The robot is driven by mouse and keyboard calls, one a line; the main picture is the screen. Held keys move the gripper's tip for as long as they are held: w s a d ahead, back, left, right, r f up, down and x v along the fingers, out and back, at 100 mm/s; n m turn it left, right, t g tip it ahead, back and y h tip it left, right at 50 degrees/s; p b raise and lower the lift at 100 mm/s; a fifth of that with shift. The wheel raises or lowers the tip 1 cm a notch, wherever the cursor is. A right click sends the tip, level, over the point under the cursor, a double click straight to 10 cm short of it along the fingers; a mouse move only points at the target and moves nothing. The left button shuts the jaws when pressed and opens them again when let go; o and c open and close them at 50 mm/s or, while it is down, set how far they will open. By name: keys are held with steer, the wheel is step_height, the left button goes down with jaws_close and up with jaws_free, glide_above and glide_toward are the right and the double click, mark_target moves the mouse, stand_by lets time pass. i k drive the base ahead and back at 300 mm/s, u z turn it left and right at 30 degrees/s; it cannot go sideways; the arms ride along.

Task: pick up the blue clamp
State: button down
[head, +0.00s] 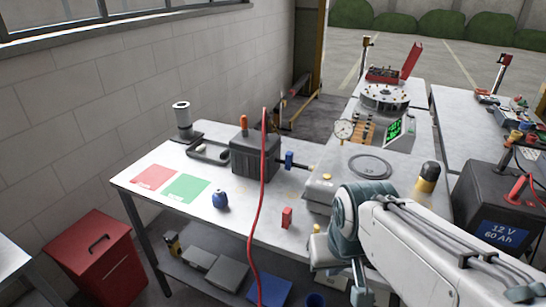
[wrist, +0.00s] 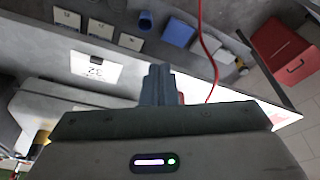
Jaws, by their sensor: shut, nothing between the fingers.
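In the head view, a small blue upright piece (head: 289,160), which looks like the blue clamp, is on the workbench just right of the dark grey box, by a dark rod. A rounder blue object (head: 220,200) with a dark top stands nearer the front edge, beside the green square. My gripper shows in the wrist view, its grey fingers (wrist: 158,86) together with nothing between them. It is near the bench's front edge, apart from both blue pieces. I cannot make out the blue clamp in the wrist view. My arm covers the bench's right front in the head view.
A red cable (head: 263,170) hangs in front of the bench. A dark grey box (head: 255,155), a small red block (head: 286,217) and a dial gauge (head: 343,130) stand on the bench. A red bin (head: 98,262) is at left. The bench's front middle is mostly clear.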

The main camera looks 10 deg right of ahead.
mark_target(289, 156)
steer(key=k, duration=0.55)
steer(key=u, duration=0.55)
steer(key=i, duration=1.4)
steer(key=z, duration=0.4)
